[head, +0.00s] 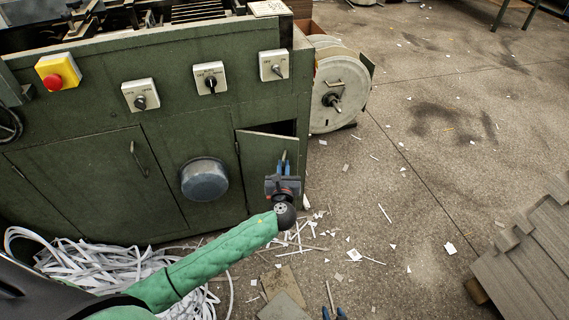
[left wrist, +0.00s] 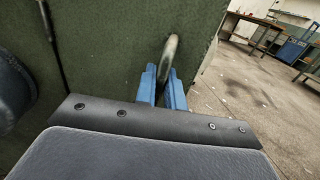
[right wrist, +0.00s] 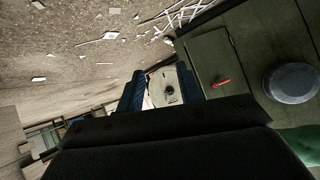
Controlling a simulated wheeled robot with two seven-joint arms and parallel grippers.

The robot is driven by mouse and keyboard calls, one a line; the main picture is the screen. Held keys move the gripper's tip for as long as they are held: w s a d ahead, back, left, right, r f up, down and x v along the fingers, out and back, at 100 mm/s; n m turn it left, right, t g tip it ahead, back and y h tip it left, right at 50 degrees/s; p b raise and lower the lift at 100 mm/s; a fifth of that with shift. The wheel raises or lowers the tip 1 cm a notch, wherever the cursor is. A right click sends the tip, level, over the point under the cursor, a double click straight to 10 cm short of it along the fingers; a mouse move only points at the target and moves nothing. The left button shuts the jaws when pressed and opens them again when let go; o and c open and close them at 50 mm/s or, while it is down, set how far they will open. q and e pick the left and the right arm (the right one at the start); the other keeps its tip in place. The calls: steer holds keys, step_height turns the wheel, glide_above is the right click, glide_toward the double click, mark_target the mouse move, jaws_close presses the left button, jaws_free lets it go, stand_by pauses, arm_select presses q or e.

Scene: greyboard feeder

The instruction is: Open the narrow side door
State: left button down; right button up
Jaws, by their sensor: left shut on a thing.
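The narrow side door (head: 256,154) is a green panel at the right end of the machine front. It stands ajar, with a dark gap above its top edge. My left gripper (head: 284,168) is at the door's right part, and its blue fingers (left wrist: 162,88) are shut on the curved metal door handle (left wrist: 169,55). The handle's lower part is hidden between the fingers. My right gripper shows only its blue fingertips (head: 334,314) at the bottom edge of the head view. In the right wrist view its fingers (right wrist: 160,90) are apart, and I see nothing held between them.
A round metal pan (head: 204,179) sticks out left of the door. A wide door (head: 95,185) is further left. A large pale reel (head: 340,92) stands right of the machine. Paper strips (head: 95,262) litter the floor. Stacked grey boards (head: 525,250) lie at right.

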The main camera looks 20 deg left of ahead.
arm_select(q)
steer(key=s+a+m+h, duration=0.4)
steer(key=s+m+h, duration=0.1)
steer(key=s+h, duration=0.3)
steer(key=shift+s+t+p, duration=0.3)
steer(key=shift+s+p, duration=0.1)
steer(key=shift+s, duration=0.4)
arm_select(e)
steer(key=s+f+g, duration=0.2)
steer(key=s+f, duration=0.3)
steer(key=shift+s+d+f+g+h, duration=0.3)
steer(key=shift+s+d, duration=0.05)
steer(key=shift+d, duration=0.05)
arm_select(q)
steer(key=shift+a+r, duration=0.1)
arm_select(e)
steer(key=shift+w+r, duration=0.1)
steer(key=shift+w, duration=0.05)
arm_select(q)
steer(key=c, duration=1.6)
jaws_free()
steer(key=shift+c, duration=0.2)
arm_select(e)
steer(key=shift+r, duration=0.1)
